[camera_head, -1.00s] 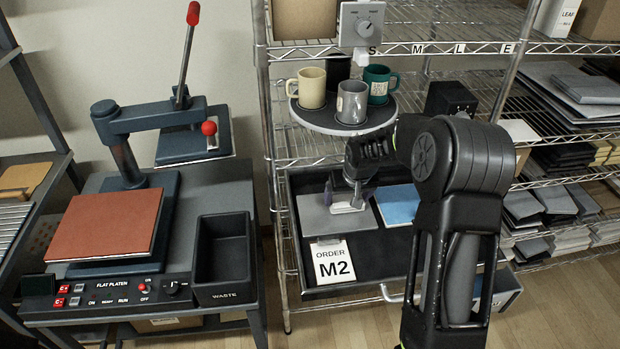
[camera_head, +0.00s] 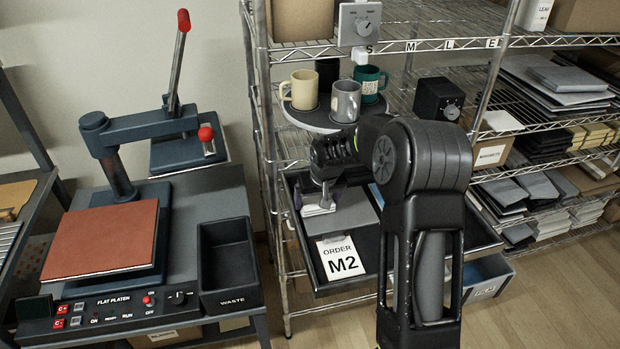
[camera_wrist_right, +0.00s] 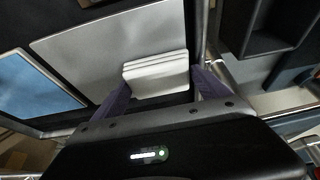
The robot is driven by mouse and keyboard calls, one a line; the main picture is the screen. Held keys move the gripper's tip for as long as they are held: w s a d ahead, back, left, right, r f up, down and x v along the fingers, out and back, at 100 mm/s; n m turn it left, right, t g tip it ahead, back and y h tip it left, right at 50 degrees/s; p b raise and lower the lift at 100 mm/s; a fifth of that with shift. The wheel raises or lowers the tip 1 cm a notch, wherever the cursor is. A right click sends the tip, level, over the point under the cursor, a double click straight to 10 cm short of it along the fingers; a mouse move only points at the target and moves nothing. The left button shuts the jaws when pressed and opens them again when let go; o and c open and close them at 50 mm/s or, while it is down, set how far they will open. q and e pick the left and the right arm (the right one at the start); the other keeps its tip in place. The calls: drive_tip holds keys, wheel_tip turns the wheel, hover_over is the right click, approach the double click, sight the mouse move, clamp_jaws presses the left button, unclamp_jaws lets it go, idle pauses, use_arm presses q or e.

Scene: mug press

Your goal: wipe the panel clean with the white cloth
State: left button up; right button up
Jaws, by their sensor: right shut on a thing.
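My right gripper (camera_head: 320,198) is shut on the folded white cloth (camera_head: 317,209), low over the left side of the pull-out tray. In the right wrist view the cloth (camera_wrist_right: 155,75) sits between the purple fingers (camera_wrist_right: 158,92) at the edge of the grey panel (camera_wrist_right: 95,50). I cannot tell whether it presses on the surface. The grey panel (camera_head: 355,211) lies flat in the dark tray (camera_head: 408,262), partly hidden by my arm. No clear marks show on its visible part. My left gripper is not in view.
A blue panel (camera_wrist_right: 38,82) lies beside the grey one. An M2 order card (camera_head: 341,257) is at the tray front. Mugs stand on a round stand (camera_head: 300,118) just above my wrist. A heat press (camera_head: 105,240) and waste bin (camera_head: 228,265) stand left.

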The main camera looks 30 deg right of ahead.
wheel_tip(320, 180, up, 2)
drive_tip(key=shift+w+r, duration=0.15)
drive_tip(key=shift+r, duration=0.1)
drive_tip(key=shift+d+r+p, duration=0.15)
drive_tip(key=shift+r+p, duration=0.05)
drive_tip(key=shift+p, duration=0.25)
drive_tip(key=shift+s+r, duration=0.25)
drive_tip(key=shift+r, duration=0.15)
drive_tip(key=shift+w+r+p, duration=0.15)
drive_tip(key=shift+r+p, duration=0.5)
drive_tip(key=shift+r, duration=0.1)
drive_tip(key=shift+r+p, duration=0.8)
drive_tip(key=shift+r, duration=0.6)
